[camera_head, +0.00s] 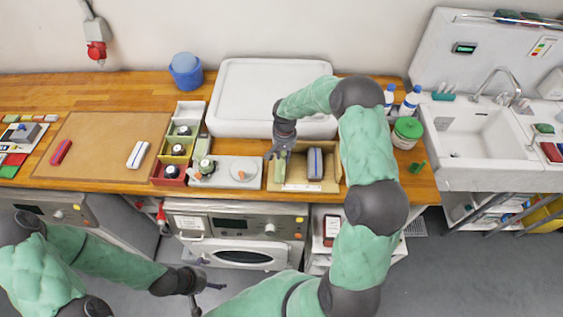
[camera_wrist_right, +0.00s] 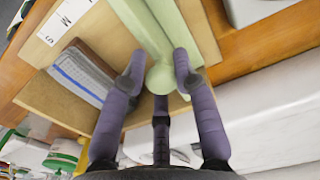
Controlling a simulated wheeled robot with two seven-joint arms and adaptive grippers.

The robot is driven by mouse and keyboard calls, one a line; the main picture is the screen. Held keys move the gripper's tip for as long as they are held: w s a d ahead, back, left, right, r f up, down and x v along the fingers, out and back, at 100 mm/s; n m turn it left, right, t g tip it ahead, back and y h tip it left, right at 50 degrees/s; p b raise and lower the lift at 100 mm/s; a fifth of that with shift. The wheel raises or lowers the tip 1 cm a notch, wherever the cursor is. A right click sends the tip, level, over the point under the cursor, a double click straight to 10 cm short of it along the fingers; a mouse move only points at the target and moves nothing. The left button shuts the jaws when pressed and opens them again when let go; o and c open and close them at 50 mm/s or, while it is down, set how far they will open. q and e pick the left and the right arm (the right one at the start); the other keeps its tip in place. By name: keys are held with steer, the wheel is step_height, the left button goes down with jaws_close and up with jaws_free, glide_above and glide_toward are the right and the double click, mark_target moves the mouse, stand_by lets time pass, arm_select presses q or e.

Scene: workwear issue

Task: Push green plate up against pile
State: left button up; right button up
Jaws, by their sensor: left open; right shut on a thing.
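The green plate (camera_head: 280,174) stands in a shallow cardboard tray (camera_head: 300,187) on the counter. It is long, pale green and has a round knob; it also shows in the right wrist view (camera_wrist_right: 172,22). The pile (camera_head: 315,163), grey-blue folded layers with a brown side, stands to its right in the head view, with a gap between them. The pile also shows in the right wrist view (camera_wrist_right: 88,76). My right gripper (camera_head: 279,154) is shut on the plate's knob. My left gripper (camera_head: 207,287) is open and empty, low in front of the counter.
A white lidded bin (camera_head: 270,80) stands behind the tray. Small boxes (camera_head: 178,150) and a grey board (camera_head: 226,172) are to its left. A green-lidded jar (camera_head: 406,132) and bottles (camera_head: 389,97) stand to the right. My right arm covers part of the counter there.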

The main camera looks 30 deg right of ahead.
steer(key=shift+s+d, duration=1.2)
steer(key=shift+d, duration=0.75)
steer(key=shift+s+d, duration=1.2)
steer(key=shift+d, duration=0.8)
steer(key=shift+s+d, duration=1.2)
steer(key=shift+d, duration=0.75)
steer(key=o, duration=0.6)
step_height(320, 180, up, 8)
steer(key=p, duration=0.4)
